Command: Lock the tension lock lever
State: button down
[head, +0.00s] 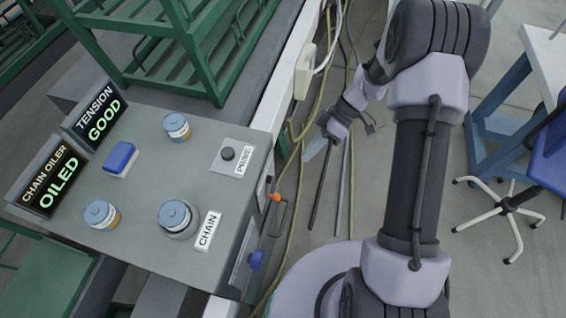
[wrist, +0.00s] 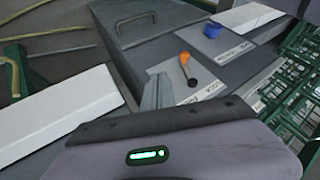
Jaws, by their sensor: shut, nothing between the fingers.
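On the side of the grey machine is an orange-hubbed lever (wrist: 184,58) with a short arm ending in a black ball, mounted on a white labelled plate (wrist: 207,78). The print is too small to read surely, but this appears to be the tension lock lever. In the head view its orange part (head: 275,197) shows at the machine's right edge. My gripper (wrist: 158,91) is shut and empty; in the wrist view its fingertips appear left of the lever. In the head view my gripper (head: 316,149) is out over the floor, right of the machine, apart from it.
A blue knob (wrist: 212,29) sits beside the lever on another plate. The machine top (head: 140,190) carries several jars, a blue block and a black button. Its signs read "TENSION GOOD" (head: 98,115) and "CHAIN OILER OILED" (head: 52,180). Green racks (head: 165,50) stand behind; a blue chair (head: 548,150) stands right.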

jog(key=s+a+f+b, duration=0.4)
jog(key=s+a+f, duration=0.2)
jog(key=a, duration=0.1)
jog(key=shift+s+f, duration=0.15)
jog(key=shift+f, duration=0.25)
jog(key=shift+a, duration=0.1)
jog(key=shift+s+a+g+y+b, duration=0.25)
jog(key=shift+s+g+b, duration=0.25)
jog(key=shift+s+b, duration=0.25)
